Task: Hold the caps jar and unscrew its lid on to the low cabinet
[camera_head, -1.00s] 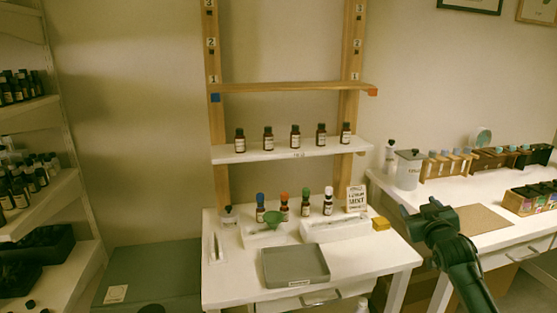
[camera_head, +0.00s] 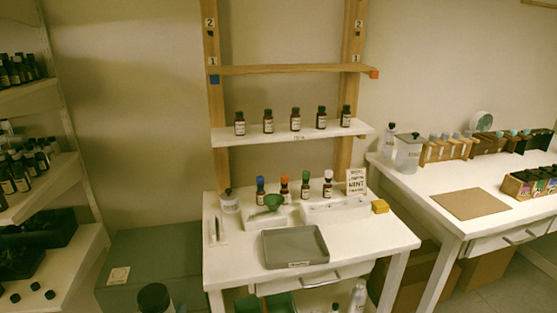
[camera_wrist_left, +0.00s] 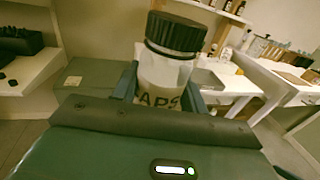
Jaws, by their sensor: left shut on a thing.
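The caps jar (camera_wrist_left: 165,75) is clear, with a black ridged lid (camera_wrist_left: 176,33) and "APS" readable on its label. My left gripper (camera_wrist_left: 167,92) is shut on the jar's body, one finger on each side, and holds it upright. The lid sits on the jar. In the head view the dark lid (camera_head: 154,297) shows at the bottom edge; the gripper's fingers are not clear there. The low cabinet (camera_head: 165,255) is grey-green, stands left of the white table, and has a pale card on its top. It also shows behind the jar in the wrist view (camera_wrist_left: 95,72). My right gripper is out of view.
The white table (camera_head: 385,245) holds a grey tray (camera_head: 295,247), several small bottles and a green funnel (camera_head: 273,201). Shelves with dark bottles stand at the far left. A second white table (camera_head: 400,190) stands at the right. Most of the low cabinet's top is clear.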

